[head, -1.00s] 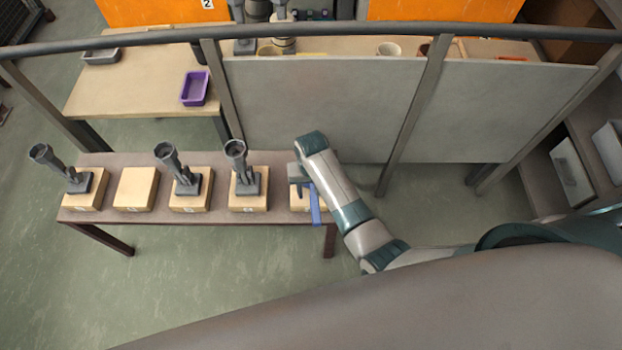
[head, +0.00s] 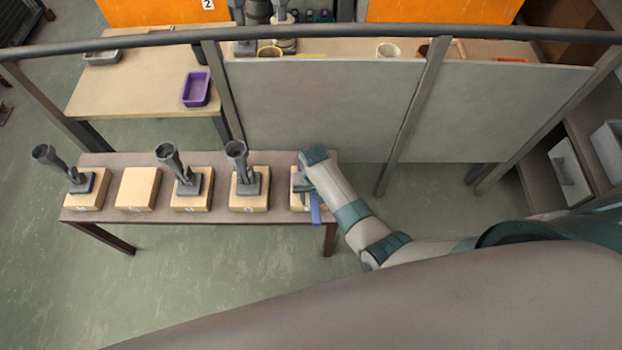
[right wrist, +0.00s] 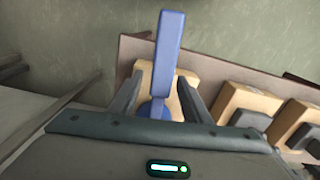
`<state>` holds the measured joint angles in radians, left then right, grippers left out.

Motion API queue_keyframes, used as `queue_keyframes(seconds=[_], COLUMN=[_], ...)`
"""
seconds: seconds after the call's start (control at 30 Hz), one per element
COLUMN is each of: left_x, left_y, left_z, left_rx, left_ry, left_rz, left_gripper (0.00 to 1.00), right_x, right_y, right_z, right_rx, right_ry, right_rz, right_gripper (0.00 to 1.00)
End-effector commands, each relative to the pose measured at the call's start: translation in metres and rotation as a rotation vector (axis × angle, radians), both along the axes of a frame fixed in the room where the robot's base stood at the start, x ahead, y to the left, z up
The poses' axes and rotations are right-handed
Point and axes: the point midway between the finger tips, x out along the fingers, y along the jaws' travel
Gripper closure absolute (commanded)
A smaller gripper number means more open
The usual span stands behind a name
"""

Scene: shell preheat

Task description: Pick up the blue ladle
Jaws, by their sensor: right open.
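The blue ladle (head: 316,209) is at the right end of the low brown table, over a wooden block (head: 299,202). In the head view only its handle shows, beside my right gripper (head: 303,183); my arm hides the rest. In the right wrist view the ladle's long flat handle (right wrist: 168,50) stretches up the picture. The round blue part lies lower down, partly hidden by the gripper body. My right gripper (right wrist: 158,88) is open, with one finger on each side of the ladle. I cannot tell whether they touch it. My left gripper is not in view.
Several wooden blocks line the low table (head: 281,162), most carrying dark grey holders (head: 236,160); one block (head: 137,188) is bare. A rail and grey panels (head: 322,105) stand behind. A purple bin (head: 196,89) sits on the table beyond.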

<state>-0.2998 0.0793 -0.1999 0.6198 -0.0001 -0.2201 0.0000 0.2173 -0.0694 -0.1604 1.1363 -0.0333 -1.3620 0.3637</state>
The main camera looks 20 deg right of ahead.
Motion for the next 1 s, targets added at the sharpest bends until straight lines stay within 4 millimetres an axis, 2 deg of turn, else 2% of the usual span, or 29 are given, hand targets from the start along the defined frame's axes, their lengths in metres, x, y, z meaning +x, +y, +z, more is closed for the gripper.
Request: queue_keyframes(seconds=[0.13, 0.3, 0.33, 0.77, 1.0], left_x=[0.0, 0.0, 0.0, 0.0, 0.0], left_y=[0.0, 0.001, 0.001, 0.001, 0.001], left_z=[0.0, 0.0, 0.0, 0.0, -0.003], left_rx=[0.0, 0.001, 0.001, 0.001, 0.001], left_ry=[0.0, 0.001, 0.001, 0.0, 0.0], left_rz=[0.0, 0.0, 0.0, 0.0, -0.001], left_gripper=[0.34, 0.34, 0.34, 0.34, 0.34], right_x=[0.0, 0.0, 0.0, 0.001, 0.001], right_y=[0.0, 0.0, 0.0, 0.0, 0.0], right_z=[0.0, 0.0, 0.0, 0.004, 0.02], right_rx=[0.0, 0.0, 0.0, 0.0, 0.001], right_ry=[0.0, 0.0, 0.0, -0.003, -0.004], right_rz=[0.0, 0.0, 0.0, 0.0, 0.0], right_gripper=[0.56, 0.97, 1.0, 1.0, 1.0])
